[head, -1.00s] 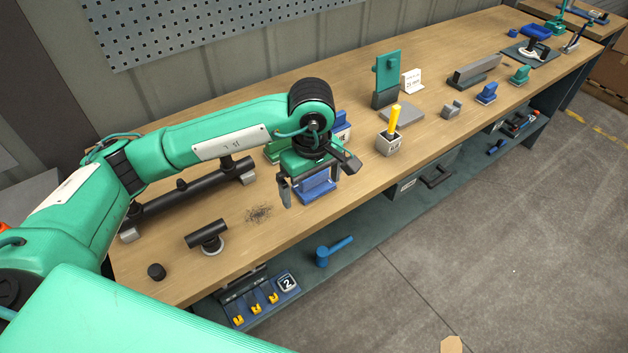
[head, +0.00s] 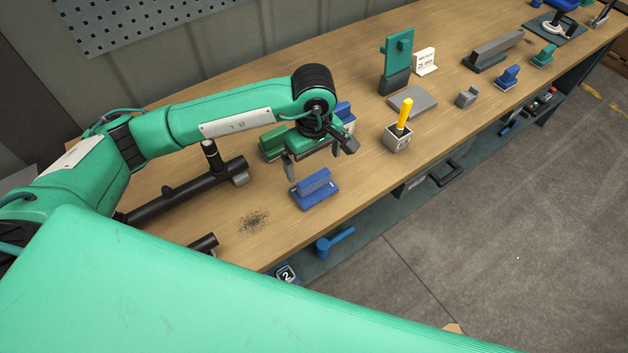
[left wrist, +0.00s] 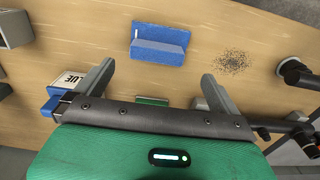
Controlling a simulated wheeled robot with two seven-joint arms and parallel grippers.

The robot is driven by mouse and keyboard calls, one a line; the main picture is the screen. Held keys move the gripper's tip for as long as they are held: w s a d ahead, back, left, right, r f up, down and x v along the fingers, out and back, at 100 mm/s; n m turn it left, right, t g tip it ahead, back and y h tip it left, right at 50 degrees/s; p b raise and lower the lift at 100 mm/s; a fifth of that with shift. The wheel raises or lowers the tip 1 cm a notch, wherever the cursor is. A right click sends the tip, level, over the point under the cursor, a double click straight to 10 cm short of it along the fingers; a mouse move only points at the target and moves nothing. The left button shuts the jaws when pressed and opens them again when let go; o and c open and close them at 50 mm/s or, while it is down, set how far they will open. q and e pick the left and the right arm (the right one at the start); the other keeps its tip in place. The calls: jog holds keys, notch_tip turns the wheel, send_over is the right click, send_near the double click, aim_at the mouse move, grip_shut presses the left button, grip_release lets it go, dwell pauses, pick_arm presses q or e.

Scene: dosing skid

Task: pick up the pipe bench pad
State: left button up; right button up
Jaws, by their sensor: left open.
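A blue pad with a raised bar along its top (head: 316,188) lies on the wooden bench; I take it as the pipe bench pad, though no label on it can be read. It also shows in the left wrist view (left wrist: 158,44), beyond the fingertips. My left gripper (head: 314,163) is open and empty, above and behind the pad, apart from it. Its two fingers spread wide in the left wrist view (left wrist: 155,73). A green block (head: 271,146) sits behind the gripper, partly hidden by it. My right gripper is not in view.
Dark speckles (head: 253,222) lie left of the pad. A black pipe (head: 185,188) lies further left. A grey box with a yellow handle (head: 398,138) and a flat grey plate (head: 413,101) stand to the right. The bench's front edge is close to the pad.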

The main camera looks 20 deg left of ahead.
aim_at(314, 177)
pick_arm(q)
notch_tip(314, 177, down, 3)
jog(key=shift+w+r, duration=0.1)
jog(key=shift+w, duration=0.05)
jog(key=shift+w+f, duration=0.1)
jog(key=shift+f, duration=0.25)
jog(key=shift+f+p, duration=0.45)
jog(key=shift+p, duration=0.2)
notch_tip(314, 177, down, 4)
jog(key=shift+w+r+p, duration=0.1)
jog(key=shift+r+p, duration=0.15)
jog(key=shift+p, duration=0.5)
jog(key=shift+f, duration=0.45)
jog(key=c, duration=0.9)
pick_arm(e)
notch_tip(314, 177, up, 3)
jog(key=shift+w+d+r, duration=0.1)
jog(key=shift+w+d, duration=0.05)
